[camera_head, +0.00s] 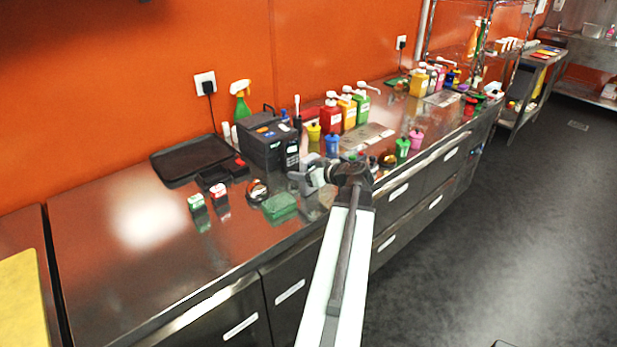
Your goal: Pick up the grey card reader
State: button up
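A dark grey handheld device with a keypad, which looks like the card reader (291,154), stands upright on the steel counter against the right side of a black boxy machine (262,143). My gripper (299,182) is at the end of my arm over the counter, just below and slightly right of the card reader in the picture. Its fingers point left. They are small and blurred, so I cannot tell how far apart they are. I see nothing clearly held between them. Whether the gripper touches the device cannot be told.
A green box (279,206) and a round shiny container (257,190) sit left of my gripper. A black tray (192,158) lies near the wall. Colourful pump bottles (331,117) stand behind. The counter's left part is clear, and open floor lies right.

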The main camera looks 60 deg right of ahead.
aim_at(303, 159)
jog(key=shift+r, duration=0.1)
jog(key=shift+c, duration=0.2)
jog(key=shift+r+p, duration=0.5)
jog(key=shift+p, duration=0.1)
notch_tip(303, 159, up, 3)
jog(key=p, duration=0.3)
jog(key=shift+r, duration=0.2)
jog(key=s+d, duration=0.2)
jog(key=s, duration=1.4)
jog(key=shift+d+r+p, duration=0.2)
jog(key=shift+d+p, duration=0.05)
jog(key=shift+p, duration=0.15)
